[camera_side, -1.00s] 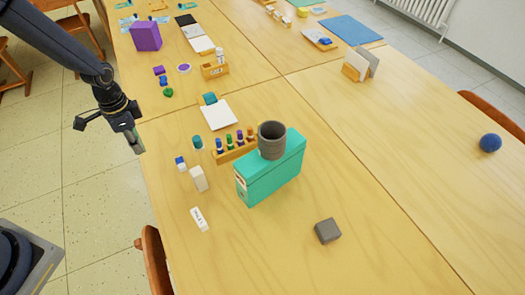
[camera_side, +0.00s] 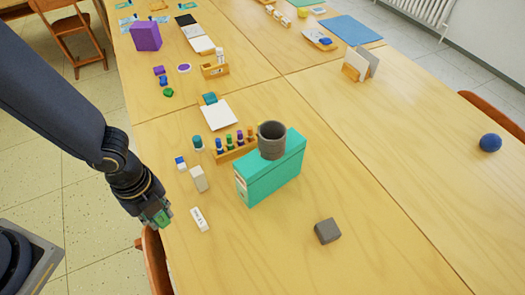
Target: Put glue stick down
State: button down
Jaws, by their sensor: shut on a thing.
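My gripper (camera_side: 157,215) is at the left edge of the near table, beside the white labelled block, and points down. It is shut on the glue stick (camera_side: 161,217), of which only a small green part shows between the fingers. The rest of the glue stick is hidden by the gripper. I cannot tell whether it touches the table.
A white labelled block (camera_side: 200,219), a white eraser-like block (camera_side: 198,179) and a small blue-and-white block (camera_side: 180,162) lie nearby. A teal box (camera_side: 270,178) carries a grey cup (camera_side: 272,140). A grey block (camera_side: 328,231) lies right. The table's front middle is clear.

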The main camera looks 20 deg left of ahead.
jog(key=s+d+m, duration=0.3)
jog(key=s+d, duration=0.1)
jog(key=s, duration=0.2)
jog(key=shift+m, duration=0.4)
jog(key=w+d+f, duration=0.4)
jog(key=d, duration=0.1)
jog(key=w+d+f, duration=0.4)
jog(key=w+f, duration=0.1)
jog(key=shift+w+d, duration=0.25)
jog(key=shift+d, duration=0.15)
jog(key=shift+w+d+f, duration=0.1)
jog(key=shift+w+f, duration=0.05)
jog(key=shift+f, duration=0.1)
jog(key=shift+d+f, duration=0.1)
jog(key=shift+f, duration=1.5)
jog(key=shift+f, duration=0.1)
jog(key=c, duration=0.9)
grip_release()
jog(key=shift+c, duration=0.2)
